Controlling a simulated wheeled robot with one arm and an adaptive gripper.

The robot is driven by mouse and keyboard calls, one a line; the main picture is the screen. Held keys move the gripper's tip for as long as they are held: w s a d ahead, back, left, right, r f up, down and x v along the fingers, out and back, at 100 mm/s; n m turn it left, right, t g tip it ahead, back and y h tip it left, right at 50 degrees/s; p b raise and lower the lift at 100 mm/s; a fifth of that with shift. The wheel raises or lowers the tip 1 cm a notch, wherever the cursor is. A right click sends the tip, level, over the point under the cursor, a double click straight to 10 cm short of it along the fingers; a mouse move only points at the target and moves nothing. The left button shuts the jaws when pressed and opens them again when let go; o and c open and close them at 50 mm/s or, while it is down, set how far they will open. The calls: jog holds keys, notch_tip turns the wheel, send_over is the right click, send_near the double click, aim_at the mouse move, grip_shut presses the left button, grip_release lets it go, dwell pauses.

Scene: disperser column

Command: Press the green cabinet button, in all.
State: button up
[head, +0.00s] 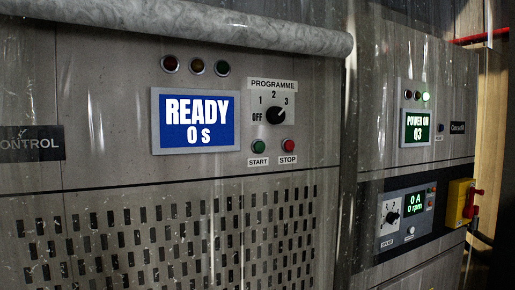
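A green button (259,146) sits on the grey cabinet front (330,165), above a label reading START. A red button (288,145) is just to its right, above a label reading STOP. The blue display (196,121) to the left reads READY, 0 s. Above the buttons is a black PROGRAMME knob (276,115) with marks OFF, 1, 2 and 3; it seems turned toward 3. My gripper is not in view.
A thick grey pipe (220,24) crosses the top. A second cabinet at right has a lit green lamp (426,97), a display (417,128) reading POWER ON Q3, a speed panel (403,215), and a yellow switch box (460,203) with a red handle.

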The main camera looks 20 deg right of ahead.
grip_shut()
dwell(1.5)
